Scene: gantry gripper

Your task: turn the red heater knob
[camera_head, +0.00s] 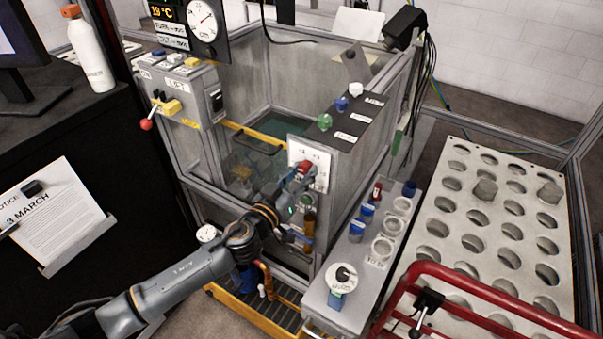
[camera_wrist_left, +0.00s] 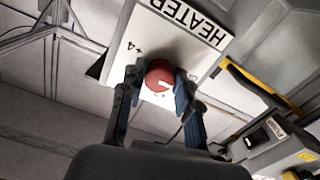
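The red heater knob (camera_wrist_left: 159,76) sits on a white plate marked HEATER (camera_wrist_left: 165,42) with a "+4" mark. A white pointer mark shows on the knob's face. My left gripper (camera_wrist_left: 160,84) has one finger on each side of the knob, and both pads appear to touch it. In the head view my left arm reaches from the lower left to the panel, and the left gripper (camera_head: 300,178) is at the red knob (camera_head: 304,167), partly covering it. My right gripper is not in view.
A grey tank with a metal frame stands behind the panel. A lever with a red ball (camera_head: 146,124) is at the left. A grey shelf with blue-capped vials (camera_head: 367,209) and a plate with round holes (camera_head: 470,205) are at the right. A red rail (camera_head: 480,295) crosses the lower right.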

